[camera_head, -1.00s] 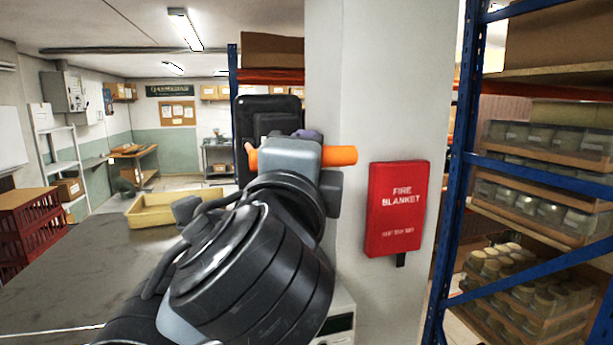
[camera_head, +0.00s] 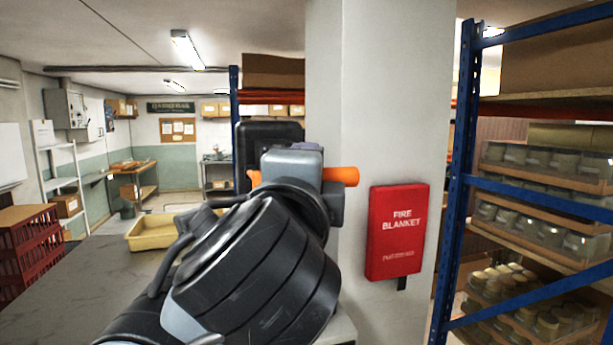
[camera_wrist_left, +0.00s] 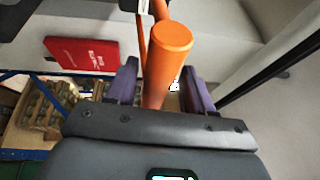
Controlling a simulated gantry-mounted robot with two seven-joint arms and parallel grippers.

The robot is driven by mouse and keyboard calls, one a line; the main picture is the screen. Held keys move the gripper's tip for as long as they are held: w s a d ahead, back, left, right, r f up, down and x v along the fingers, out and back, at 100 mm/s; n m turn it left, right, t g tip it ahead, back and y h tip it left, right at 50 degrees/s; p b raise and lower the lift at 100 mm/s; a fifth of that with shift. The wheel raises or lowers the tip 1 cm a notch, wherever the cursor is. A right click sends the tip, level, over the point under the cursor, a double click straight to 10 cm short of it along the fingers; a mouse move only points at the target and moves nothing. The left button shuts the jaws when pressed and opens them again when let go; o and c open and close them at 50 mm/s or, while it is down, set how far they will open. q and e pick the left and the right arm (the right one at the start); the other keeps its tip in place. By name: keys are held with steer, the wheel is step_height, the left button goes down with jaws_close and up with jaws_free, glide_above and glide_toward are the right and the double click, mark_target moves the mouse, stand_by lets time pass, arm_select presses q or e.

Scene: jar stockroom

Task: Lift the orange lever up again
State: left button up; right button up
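The orange lever (camera_head: 341,176) shows in the head view as a thick bar sticking out to the right of my left gripper (camera_head: 305,149); a small orange part shows on its left. A black panel (camera_head: 270,131) stands behind it, beside the pillar. The gripper hides the bar's middle. In the left wrist view the lever's round-ended grip (camera_wrist_left: 166,68) lies between the purple fingers of the left gripper (camera_wrist_left: 160,85). The fingers are spread to either side of it, with a visible gap. My right gripper is in neither view.
A red fire blanket box (camera_head: 397,232) hangs on the white pillar (camera_head: 395,110) to the right of the lever. A blue rack (camera_head: 459,190) with jars stands at the right. A yellow tray (camera_head: 150,241) sits on the grey table (camera_head: 75,275) at left.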

arm_select(q)
steer(key=shift+s+f+b, duration=0.2)
steer(key=shift+s+b, duration=0.15)
steer(key=shift+s, duration=0.3)
steer(key=s+a+b, duration=0.1)
steer(key=s+b, duration=0.2)
steer(key=s, duration=0.6)
steer(key=shift+s+f+b, duration=0.25)
steer(key=shift+f+b, duration=0.05)
